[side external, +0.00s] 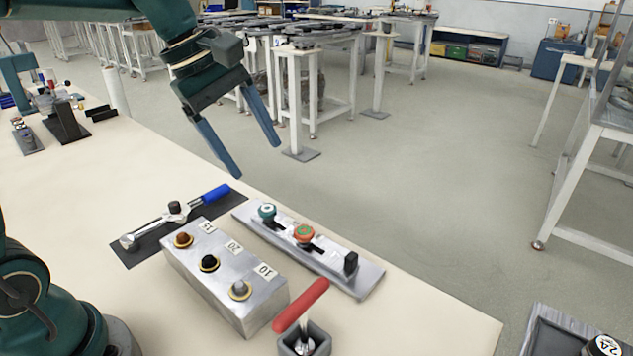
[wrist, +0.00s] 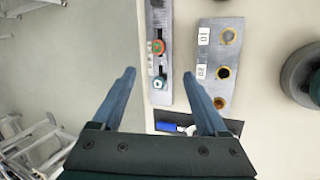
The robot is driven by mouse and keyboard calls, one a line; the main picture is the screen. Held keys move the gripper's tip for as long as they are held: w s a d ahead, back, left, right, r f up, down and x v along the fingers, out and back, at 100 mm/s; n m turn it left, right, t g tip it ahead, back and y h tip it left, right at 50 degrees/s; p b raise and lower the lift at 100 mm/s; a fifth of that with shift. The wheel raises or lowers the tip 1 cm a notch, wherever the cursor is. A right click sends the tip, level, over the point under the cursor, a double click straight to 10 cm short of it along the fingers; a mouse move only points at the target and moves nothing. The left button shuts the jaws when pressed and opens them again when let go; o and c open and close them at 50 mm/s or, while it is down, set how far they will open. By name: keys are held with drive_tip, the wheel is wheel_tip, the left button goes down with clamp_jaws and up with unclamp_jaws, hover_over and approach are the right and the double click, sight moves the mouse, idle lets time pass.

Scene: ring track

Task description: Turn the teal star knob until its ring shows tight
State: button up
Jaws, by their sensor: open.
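The teal star knob (side external: 267,211) sits at the left end of a grey metal plate (side external: 330,270). Its top has a pale centre with a dark middle; the ring state is too small to read. In the wrist view the teal knob (wrist: 159,82) appears between my fingertips, nearer the right finger. My gripper (side external: 258,161) is open and empty, well above the plate, fingers pointing down. Both fingers also show in the wrist view (wrist: 159,73). An orange knob (side external: 304,233) with a green centre stands beside the teal one on the plate.
A black block (side external: 351,262) stands at the plate's right end. A metal socket block (side external: 215,275) labelled 15, 20 and 10 lies in front. A blue-handled wrench (side external: 180,212) lies on a dark mat to the left. A red-handled tool (side external: 301,306) stands in a holder near the front.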

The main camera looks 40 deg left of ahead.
drive_tip(key=s+d+f+m+t+y, duration=0.1)
drive_tip(key=s+m, duration=0.5)
drive_tip(key=s+d+f+m+t, duration=0.1)
drive_tip(key=s+m, duration=0.5)
drive_tip(key=s, duration=0.1)
drive_tip(key=shift+s+d+f+y, duration=0.15)
drive_tip(key=shift+d+f+y, duration=0.15)
drive_tip(key=shift+y, duration=0.1)
